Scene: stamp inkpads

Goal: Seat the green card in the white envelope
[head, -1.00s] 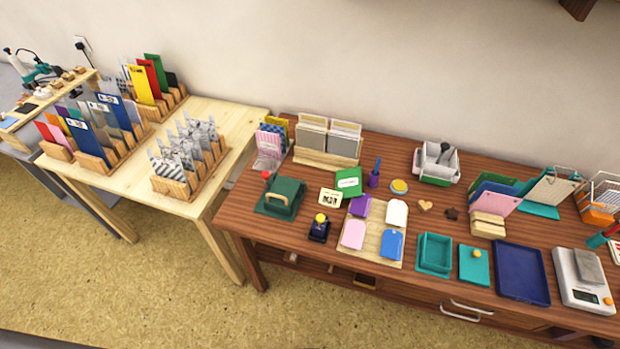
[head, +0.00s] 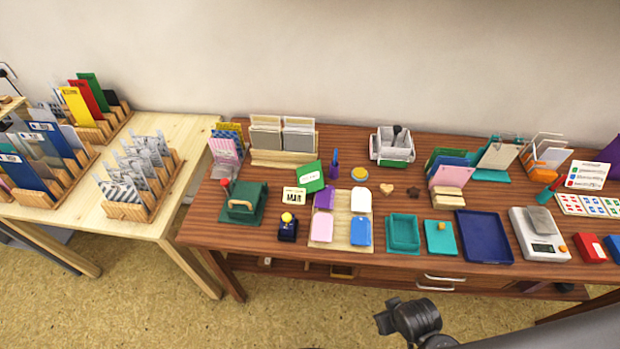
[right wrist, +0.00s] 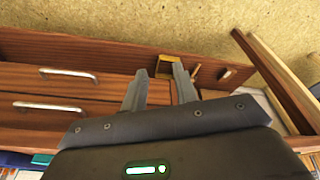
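A green card (head: 310,176) with a white label leans near the middle back of the brown table. I cannot tell for certain which thing is the white envelope. Two pale, envelope-like pieces, one at the left (head: 265,137) and one at the right (head: 298,138), stand in a wooden holder behind the card. My right arm (head: 415,320) shows at the bottom of the head view, away from the card. In the right wrist view my right gripper (right wrist: 161,70) is open and empty, with drawer fronts below it. My left gripper is not in view.
A purple pen stand (head: 334,172) is close right of the card. A dark green box with a handle (head: 243,203) and a wooden tray of colored pads (head: 342,228) stand near it. A navy tray (head: 484,237) lies to the right. A pale table (head: 190,127) with racks is at left.

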